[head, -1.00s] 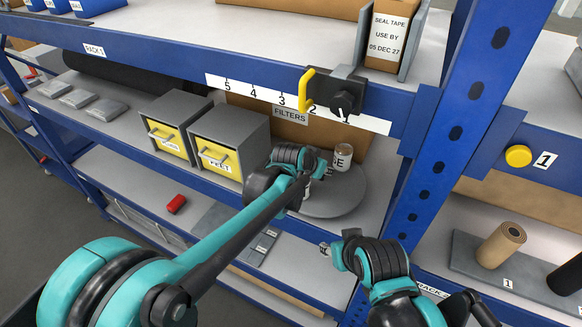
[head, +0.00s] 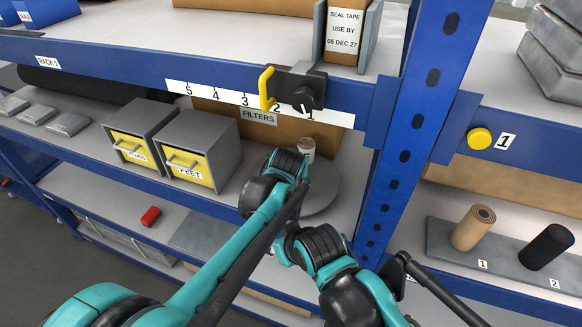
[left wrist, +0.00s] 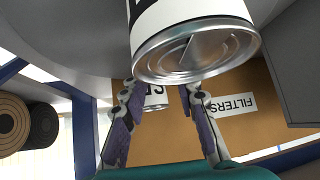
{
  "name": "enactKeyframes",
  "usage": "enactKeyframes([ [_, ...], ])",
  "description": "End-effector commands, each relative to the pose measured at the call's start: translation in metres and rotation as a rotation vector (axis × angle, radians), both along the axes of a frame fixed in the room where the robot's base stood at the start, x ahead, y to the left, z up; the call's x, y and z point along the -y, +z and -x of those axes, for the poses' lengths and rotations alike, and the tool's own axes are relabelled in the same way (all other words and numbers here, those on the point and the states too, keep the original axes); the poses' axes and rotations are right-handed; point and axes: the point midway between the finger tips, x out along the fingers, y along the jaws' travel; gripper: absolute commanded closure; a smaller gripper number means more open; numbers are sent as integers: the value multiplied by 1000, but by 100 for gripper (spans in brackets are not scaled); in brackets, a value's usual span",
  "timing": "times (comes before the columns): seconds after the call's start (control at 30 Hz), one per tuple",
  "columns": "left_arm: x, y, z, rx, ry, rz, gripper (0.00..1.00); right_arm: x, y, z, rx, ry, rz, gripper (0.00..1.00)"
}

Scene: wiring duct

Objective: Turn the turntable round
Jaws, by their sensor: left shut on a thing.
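The round grey turntable (head: 322,190) lies on the middle shelf, partly hidden behind my left gripper. A small labelled can (head: 306,150) stands on its far side. In the left wrist view, which is upside down, a large can (left wrist: 190,50) with a metal lid is close to the camera and a smaller can (left wrist: 155,98) shows between the fingers. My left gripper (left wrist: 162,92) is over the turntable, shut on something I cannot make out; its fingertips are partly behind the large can. My right gripper (head: 274,240) is low in front of the shelf, mostly hidden; its jaws are unclear.
A cardboard box labelled FILTERS (head: 225,130) stands behind the turntable. Two grey bins with yellow fronts (head: 195,165) are to its left. A blue upright (head: 395,150) is close on the right. A scale strip and yellow-handled black clamp (head: 295,90) hang on the beam above.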

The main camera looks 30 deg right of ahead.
Motion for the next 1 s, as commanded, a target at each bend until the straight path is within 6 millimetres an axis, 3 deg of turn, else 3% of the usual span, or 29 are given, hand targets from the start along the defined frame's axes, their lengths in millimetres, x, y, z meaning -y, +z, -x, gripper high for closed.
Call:
enactKeyframes([
  [0.43,0,0,1,-2,5,-1,100,0,0,0,0,0,0,60],
  [0.47,0,0,1,-2,5,-1,68,0,0,0,0,0,0,60],
  [0.53,0,0,1,-1,5,0,50,0,0,0,0,0,0,60],
  [0.87,0,1,1,-1,4,-1,49,0,0,0,0,0,0,60],
  [1.0,-5,11,10,-1,3,-1,49,0,0,0,0,0,0,60],
])
